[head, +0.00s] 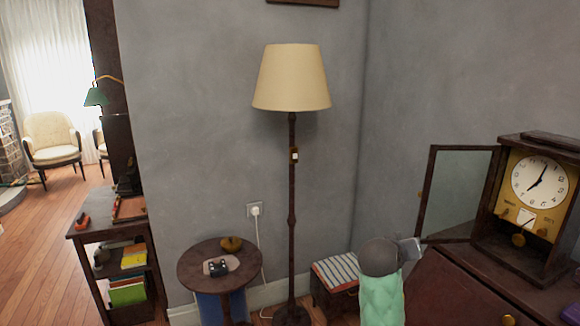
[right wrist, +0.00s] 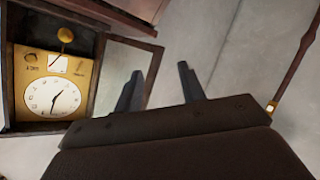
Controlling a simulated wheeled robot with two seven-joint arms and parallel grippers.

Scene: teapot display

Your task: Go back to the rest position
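My right arm comes up from the bottom of the head view, with a green sleeve-like link and a grey joint. Its right gripper (head: 411,249) shows small, in front of the wall and left of the clock. In the right wrist view its two dark fingers (right wrist: 160,88) stand apart, with only grey wall between them. The gripper is open and empty. My left gripper is not in either view.
A clock (head: 539,183) with its glass door (head: 458,195) swung open stands on a dark cabinet (head: 450,295) at the right. A floor lamp (head: 291,80) and a round table (head: 232,277) stand by the wall. Open floor (head: 40,250) lies at the left.

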